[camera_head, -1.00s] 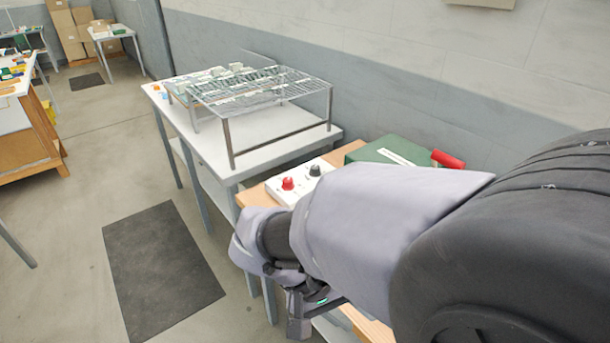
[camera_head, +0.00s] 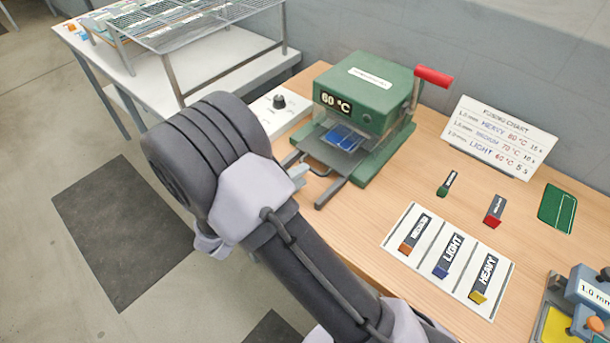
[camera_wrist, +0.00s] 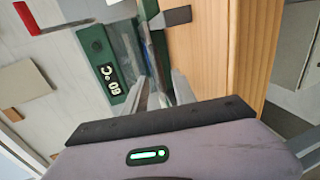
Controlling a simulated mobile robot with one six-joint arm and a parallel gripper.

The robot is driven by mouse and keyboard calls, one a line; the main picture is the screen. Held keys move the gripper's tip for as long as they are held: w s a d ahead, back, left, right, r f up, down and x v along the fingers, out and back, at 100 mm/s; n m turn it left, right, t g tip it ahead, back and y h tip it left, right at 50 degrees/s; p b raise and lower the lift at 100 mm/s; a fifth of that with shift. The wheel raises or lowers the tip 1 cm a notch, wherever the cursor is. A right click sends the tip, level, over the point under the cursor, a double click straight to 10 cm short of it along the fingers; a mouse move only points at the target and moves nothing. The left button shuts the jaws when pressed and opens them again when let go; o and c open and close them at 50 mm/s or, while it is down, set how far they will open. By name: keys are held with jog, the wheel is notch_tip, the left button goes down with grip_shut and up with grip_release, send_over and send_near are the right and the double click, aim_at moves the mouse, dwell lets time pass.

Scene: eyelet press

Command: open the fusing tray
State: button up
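The green fusing press (camera_head: 375,85) stands on the wooden bench and its display reads 60 °C. Its grey fusing tray (camera_head: 325,152) sticks out at the front, with a blue piece (camera_head: 345,138) on it partly under the press head. Dark handle arms (camera_head: 332,192) reach forward from the tray. My gripper (camera_head: 300,172) is at the handle, mostly hidden behind my arm. In the wrist view, my gripper (camera_wrist: 160,92) has its fingers apart, pointing at the press front (camera_wrist: 100,60). I cannot tell whether they touch the handle.
A red lever (camera_head: 433,76) is on the press's right side. A white control box (camera_head: 280,108) sits to its left. Labelled blocks on a card (camera_head: 405,268) and a fusing chart (camera_head: 498,138) are to the right. A wire rack (camera_head: 190,25) stands on the white table.

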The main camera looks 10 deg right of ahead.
jog(key=shift+x, duration=1.45)
grip_shut()
dwell(0.3)
